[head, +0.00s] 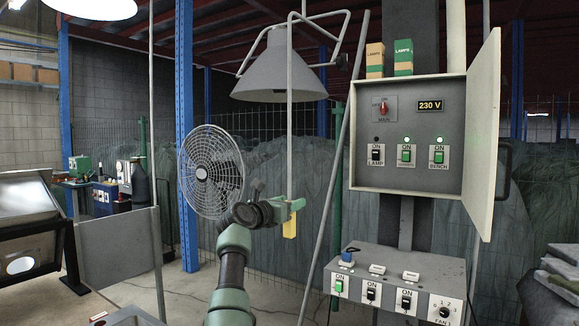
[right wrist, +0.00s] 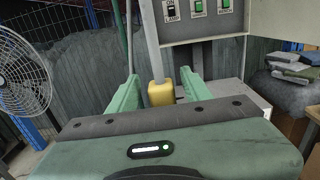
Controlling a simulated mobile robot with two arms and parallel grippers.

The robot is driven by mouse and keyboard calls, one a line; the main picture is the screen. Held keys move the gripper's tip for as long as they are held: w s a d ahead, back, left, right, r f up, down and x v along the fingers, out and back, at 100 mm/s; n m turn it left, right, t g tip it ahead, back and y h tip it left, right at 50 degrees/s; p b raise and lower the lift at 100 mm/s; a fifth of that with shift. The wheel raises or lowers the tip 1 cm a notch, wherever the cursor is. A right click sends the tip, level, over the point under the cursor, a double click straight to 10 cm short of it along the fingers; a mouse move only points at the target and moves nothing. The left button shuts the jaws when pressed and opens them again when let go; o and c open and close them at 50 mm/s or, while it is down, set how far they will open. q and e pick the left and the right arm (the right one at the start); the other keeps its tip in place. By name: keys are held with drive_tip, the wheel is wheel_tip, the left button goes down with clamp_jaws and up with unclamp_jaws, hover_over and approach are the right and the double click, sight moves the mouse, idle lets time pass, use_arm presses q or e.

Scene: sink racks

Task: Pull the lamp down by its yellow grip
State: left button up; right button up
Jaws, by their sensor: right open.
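The grey lamp (head: 278,72) hangs at upper centre in the head view. A thin pale rod (head: 290,140) runs down from it to a yellow grip (head: 290,229) at its lower end. My right gripper (head: 292,207) is at the rod's lower end, with the yellow grip showing just below the fingers. In the right wrist view my open right gripper (right wrist: 163,84) has one green finger on each side of the rod and yellow grip (right wrist: 160,94). Gaps show on both sides; the grip's lower end is hidden by the gripper body. My left gripper is not in view.
A fan (head: 211,172) stands just left of my right arm. An open switch cabinet (head: 410,182) with a swung-out door (head: 483,130) is on the right, above a switch box (head: 395,270). A slanted grey pole (head: 335,165) rises just right of the rod.

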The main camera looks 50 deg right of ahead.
sight(289, 142)
wheel_tip(289, 142, up, 18)
drive_tip(key=p, duration=0.1)
drive_tip(key=shift+f, duration=0.25)
